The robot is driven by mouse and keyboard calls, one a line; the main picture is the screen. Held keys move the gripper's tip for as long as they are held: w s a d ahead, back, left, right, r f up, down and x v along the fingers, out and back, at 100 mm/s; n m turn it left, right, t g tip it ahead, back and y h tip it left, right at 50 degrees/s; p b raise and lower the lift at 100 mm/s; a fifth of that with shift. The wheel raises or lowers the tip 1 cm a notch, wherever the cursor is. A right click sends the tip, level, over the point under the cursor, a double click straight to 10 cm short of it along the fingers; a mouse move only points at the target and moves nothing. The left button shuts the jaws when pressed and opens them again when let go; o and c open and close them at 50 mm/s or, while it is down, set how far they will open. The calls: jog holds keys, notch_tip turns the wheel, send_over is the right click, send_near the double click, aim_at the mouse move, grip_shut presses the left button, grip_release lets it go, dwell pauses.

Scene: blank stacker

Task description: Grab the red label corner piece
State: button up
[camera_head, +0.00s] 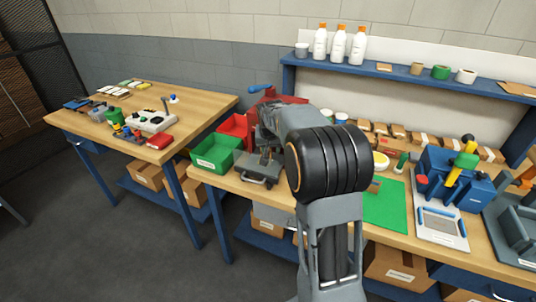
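I cannot make out for certain which thing is the red label corner piece. A small red block (160,141) lies at the front right corner of the left table. A smaller red part (422,178) sits at the left side of the blue fixture on the right bench. My arm rises in the middle and bends away to the left over the bench. The far end of my arm, around my gripper (267,150), is small and dark against a grey device, so its fingers cannot be told apart. My arm hides part of the bench behind it.
A green bin (216,153) and a red bin (237,127) stand at the right bench's left end. A green mat (386,206) and blue fixture (452,178) lie to the right. White bottles (339,43) stand on the shelf. A floor gap separates the tables.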

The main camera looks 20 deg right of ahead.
jog(key=shift+s+p+x, duration=0.2)
jog(key=shift+p+x, duration=0.25)
jog(key=shift+x, duration=2.55)
grip_shut()
